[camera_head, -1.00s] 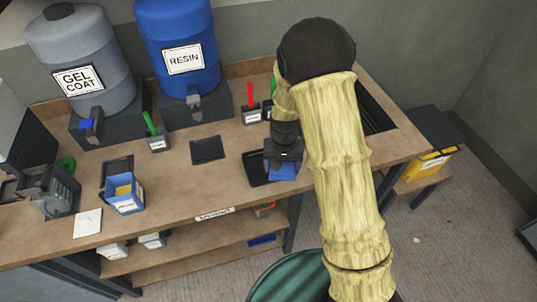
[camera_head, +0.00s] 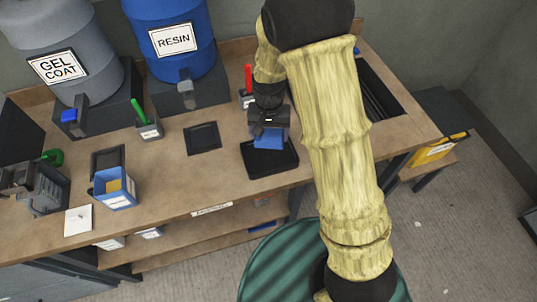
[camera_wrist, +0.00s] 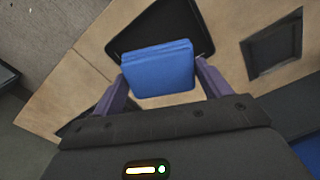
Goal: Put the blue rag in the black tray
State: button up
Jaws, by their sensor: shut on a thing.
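The blue rag (camera_head: 270,139) is a folded block gripped in my gripper (camera_head: 269,131). The black tray (camera_head: 271,165) lies on the workbench, shallow and dark, with its front part bare. In the head view the rag overlaps the back part of the tray. In the wrist view the rag (camera_wrist: 158,68) sits between the two fingers of my gripper (camera_wrist: 163,76), in front of the tray (camera_wrist: 150,28). The rag appears held above the tray; its exact height and any contact with the tray are hard to tell.
A flat dark square (camera_head: 202,138) lies left of the tray. A blue labelled bin (camera_head: 114,188) stands further left. A small holder with a red-handled tool (camera_head: 248,84) is behind my gripper. The blue resin drum (camera_head: 170,45) stands at the back. The bench's front edge is close to the tray.

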jog(key=shift+f+p, duration=0.45)
jog(key=shift+f, duration=2.25)
jog(key=shift+f+p, duration=0.45)
jog(key=shift+f, duration=1.6)
jog(key=shift+f, duration=0.15)
jog(key=o, duration=1)
notch_tip(320, 180, up, 12)
jog(key=shift+r+b, duration=0.15)
jog(key=shift+b, duration=1.1)
